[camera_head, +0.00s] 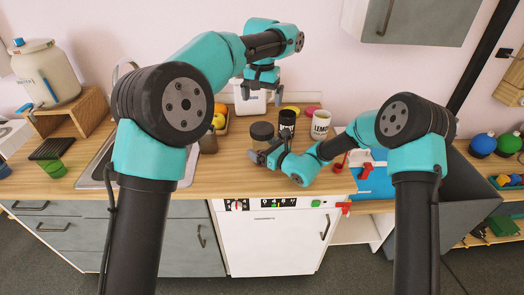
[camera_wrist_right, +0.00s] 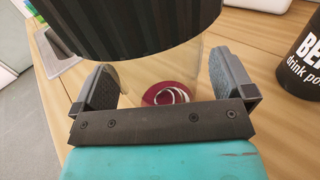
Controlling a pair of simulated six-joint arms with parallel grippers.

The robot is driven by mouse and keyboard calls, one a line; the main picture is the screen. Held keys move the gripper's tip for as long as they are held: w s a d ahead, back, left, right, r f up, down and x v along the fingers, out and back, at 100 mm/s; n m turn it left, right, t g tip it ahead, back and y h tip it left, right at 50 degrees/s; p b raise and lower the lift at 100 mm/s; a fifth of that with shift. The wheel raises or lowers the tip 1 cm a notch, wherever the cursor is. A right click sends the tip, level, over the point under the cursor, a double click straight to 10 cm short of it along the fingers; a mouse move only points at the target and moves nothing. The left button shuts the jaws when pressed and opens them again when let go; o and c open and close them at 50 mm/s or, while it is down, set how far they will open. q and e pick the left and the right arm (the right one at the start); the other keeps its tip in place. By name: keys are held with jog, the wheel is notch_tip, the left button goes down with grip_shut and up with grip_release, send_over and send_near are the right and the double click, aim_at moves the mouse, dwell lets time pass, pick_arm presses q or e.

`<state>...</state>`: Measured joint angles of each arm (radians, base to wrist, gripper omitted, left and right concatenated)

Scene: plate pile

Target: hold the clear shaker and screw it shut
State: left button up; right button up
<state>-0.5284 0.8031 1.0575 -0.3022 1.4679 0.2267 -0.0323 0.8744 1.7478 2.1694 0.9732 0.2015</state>
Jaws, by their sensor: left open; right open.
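The clear shaker (camera_head: 262,145) stands on the wooden counter, with a dark ribbed lid (camera_head: 262,130) on its top. In the right wrist view the black lid (camera_wrist_right: 125,22) fills the top, over a see-through body with a magenta and white mark (camera_wrist_right: 170,94). I cannot tell how tightly the lid sits. My right gripper (camera_head: 265,156) is low at the shaker's front; in its wrist view the open fingers (camera_wrist_right: 165,80) stand on both sides of the clear body. Whether they touch it is unclear. My left gripper (camera_head: 262,82) is open and empty, high above the counter behind the shaker.
A black drink powder tub (camera_head: 287,122) and a white lemon tub (camera_head: 320,124) stand close to the shaker's right. A fruit box (camera_head: 220,120) is behind on the left, with the sink (camera_head: 100,165) further left. A blue tray (camera_head: 375,180) lies right. The front counter is clear.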

jog(key=v, duration=1.7)
jog(key=shift+s, duration=0.1)
